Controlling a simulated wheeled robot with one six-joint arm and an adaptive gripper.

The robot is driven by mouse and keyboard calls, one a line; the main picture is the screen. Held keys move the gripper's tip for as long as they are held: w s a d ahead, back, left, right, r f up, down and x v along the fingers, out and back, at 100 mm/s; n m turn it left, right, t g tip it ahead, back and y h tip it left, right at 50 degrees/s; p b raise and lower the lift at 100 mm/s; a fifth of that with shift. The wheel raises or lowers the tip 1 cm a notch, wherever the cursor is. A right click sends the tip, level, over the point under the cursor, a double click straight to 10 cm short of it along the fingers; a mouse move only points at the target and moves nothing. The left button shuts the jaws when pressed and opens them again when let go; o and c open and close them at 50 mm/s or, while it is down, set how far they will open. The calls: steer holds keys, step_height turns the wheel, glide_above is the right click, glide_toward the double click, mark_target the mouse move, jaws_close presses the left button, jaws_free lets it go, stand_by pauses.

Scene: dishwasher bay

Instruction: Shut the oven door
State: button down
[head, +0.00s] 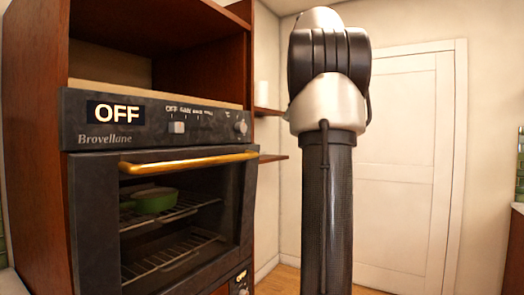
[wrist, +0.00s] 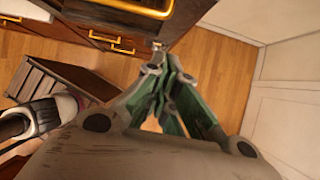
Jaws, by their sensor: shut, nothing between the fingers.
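The oven (head: 160,118) stands at the left in the head view, with an "OFF" display. Its dark door (head: 95,215) with a glass window is upright under the control panel, shut or nearly so; I cannot tell whether a small gap is left. A gold bar handle (head: 190,163) runs along the door's top. Through the glass I see wire racks and a green pan (head: 153,200). My gripper (wrist: 162,68) shows in the wrist view, fingers together and empty, close to a dark front edge. The head view does not show the gripper.
A brown wooden cabinet (head: 35,130) surrounds the oven. Gold-handled drawer fronts (wrist: 112,42) show in the wrist view, above wooden floor (wrist: 200,85). A white door (head: 400,190) stands at the back right. My arm fills the middle of the head view.

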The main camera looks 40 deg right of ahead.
steer(key=w+a+r+x, duration=0.1)
steer(key=x, duration=1.2)
steer(key=shift+w+a+f+n, duration=0.2)
steer(key=shift+w+a+n, duration=0.05)
steer(key=shift+w+n, duration=0.2)
steer(key=w, duration=0.1)
steer(key=w+a+r, duration=0.1)
steer(key=w, duration=0.1)
steer(key=w+a, duration=0.1)
steer(key=w, duration=0.1)
steer(key=shift+w+r, duration=0.15)
steer(key=shift+r, duration=0.05)
